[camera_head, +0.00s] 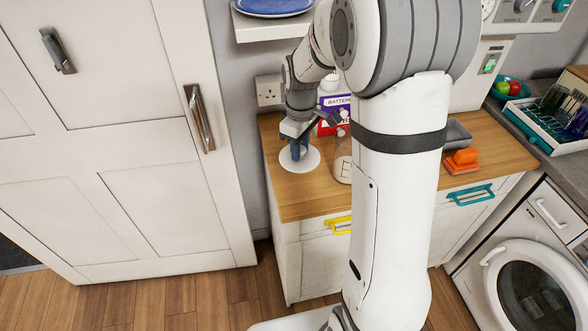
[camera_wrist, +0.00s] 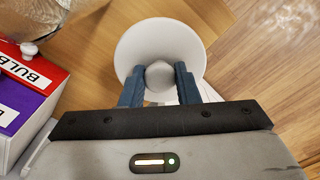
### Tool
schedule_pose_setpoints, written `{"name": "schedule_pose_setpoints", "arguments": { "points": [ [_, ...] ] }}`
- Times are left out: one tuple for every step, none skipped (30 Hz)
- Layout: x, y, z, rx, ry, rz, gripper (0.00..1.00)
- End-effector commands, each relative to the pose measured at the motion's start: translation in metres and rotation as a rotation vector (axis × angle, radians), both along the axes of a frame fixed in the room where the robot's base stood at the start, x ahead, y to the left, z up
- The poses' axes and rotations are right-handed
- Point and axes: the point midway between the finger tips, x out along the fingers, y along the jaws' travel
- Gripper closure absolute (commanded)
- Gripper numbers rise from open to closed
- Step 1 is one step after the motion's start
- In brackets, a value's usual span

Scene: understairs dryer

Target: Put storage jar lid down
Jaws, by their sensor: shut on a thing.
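The storage jar lid is a round white disc (camera_head: 300,160) with a knob in its middle. In the head view it is at the left end of the wooden counter (camera_head: 285,200), and I cannot tell whether it touches the wood. In the wrist view the lid (camera_wrist: 160,48) shows below my fingers. My gripper (camera_head: 297,150) is above the lid, fingers down. In the wrist view my gripper (camera_wrist: 159,78) has its two blue fingers shut on the lid's knob. A clear jar (camera_head: 343,168) stands right of the lid, partly hidden by my arm.
Red and purple boxes (camera_wrist: 30,85) stand close by the gripper, labelled "BULB" in part. A wall socket (camera_head: 268,90) is behind. The counter's front left is clear.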

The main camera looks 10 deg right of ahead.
Motion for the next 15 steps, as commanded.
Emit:
{"name": "schedule_pose_setpoints", "arguments": {
  "points": [
    [-0.001, 0.001, -0.010, 0.000, 0.007, 0.002, 0.93],
    [-0.002, 0.001, -0.016, 0.000, 0.007, 0.003, 0.93],
    [-0.001, 0.001, -0.024, 0.000, 0.007, 0.003, 0.93],
    [-0.001, 0.002, -0.030, 0.000, 0.006, 0.003, 0.93],
    [-0.001, 0.002, -0.034, 0.000, 0.006, 0.004, 0.93],
    [-0.001, 0.002, -0.040, 0.001, 0.005, 0.004, 0.93],
    [-0.001, 0.002, -0.043, 0.000, 0.006, 0.004, 0.93],
    [-0.001, 0.002, -0.046, 0.000, 0.004, 0.004, 0.93],
    [-0.001, 0.002, -0.049, 0.000, 0.003, 0.004, 0.93],
    [-0.001, 0.003, -0.051, 0.000, 0.003, 0.004, 0.93],
    [-0.001, 0.003, -0.055, 0.000, 0.004, 0.005, 0.93],
    [-0.001, 0.003, -0.060, 0.000, 0.004, 0.005, 0.93],
    [-0.001, 0.003, -0.065, 0.000, 0.006, 0.005, 0.93],
    [-0.001, 0.003, -0.069, 0.000, 0.006, 0.005, 0.93],
    [-0.001, 0.003, -0.075, 0.000, 0.006, 0.005, 0.93]
  ]
}}
